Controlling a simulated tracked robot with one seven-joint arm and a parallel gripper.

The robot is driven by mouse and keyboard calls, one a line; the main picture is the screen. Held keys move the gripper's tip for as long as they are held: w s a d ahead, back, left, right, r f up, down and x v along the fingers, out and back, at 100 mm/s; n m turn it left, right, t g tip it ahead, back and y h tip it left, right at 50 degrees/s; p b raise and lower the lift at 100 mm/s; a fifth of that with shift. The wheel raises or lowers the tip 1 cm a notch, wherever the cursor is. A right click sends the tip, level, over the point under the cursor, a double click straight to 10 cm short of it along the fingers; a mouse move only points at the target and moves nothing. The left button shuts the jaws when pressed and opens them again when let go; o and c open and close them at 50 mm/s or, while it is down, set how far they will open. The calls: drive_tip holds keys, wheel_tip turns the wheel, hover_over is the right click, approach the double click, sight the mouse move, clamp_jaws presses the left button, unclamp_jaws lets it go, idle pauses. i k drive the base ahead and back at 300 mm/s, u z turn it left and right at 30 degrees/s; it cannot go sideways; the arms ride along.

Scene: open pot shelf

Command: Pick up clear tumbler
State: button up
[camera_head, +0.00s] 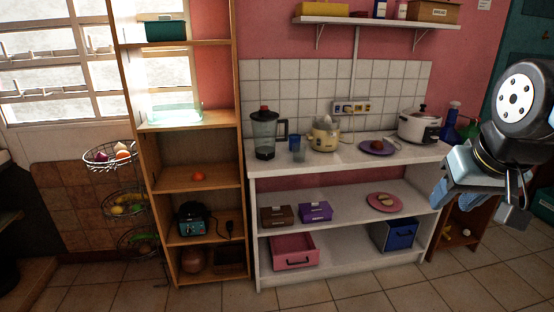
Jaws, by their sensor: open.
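A clear tumbler (299,155), small and bluish, stands upright near the front edge of the white counter (345,160). It is just in front of a blue cup (294,142), between the blender and the cream pot. My gripper (468,190) is at the right of the picture, well apart from the tumbler and close to the camera. Its jaws are open, and I see nothing held in them. My arm hides part of the area behind it at the right.
A blender (266,134) stands left of the tumbler, and a cream pot (325,135) to its right. Further right are a purple plate (378,147) with food and a white cooker (418,126). A tall wooden shelf (243,220) adjoins the counter's left. The floor in front is clear.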

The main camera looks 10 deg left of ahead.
sight(299, 153)
drive_tip(key=u, duration=0.1)
drive_tip(key=i, duration=1)
drive_tip(key=z, duration=0.05)
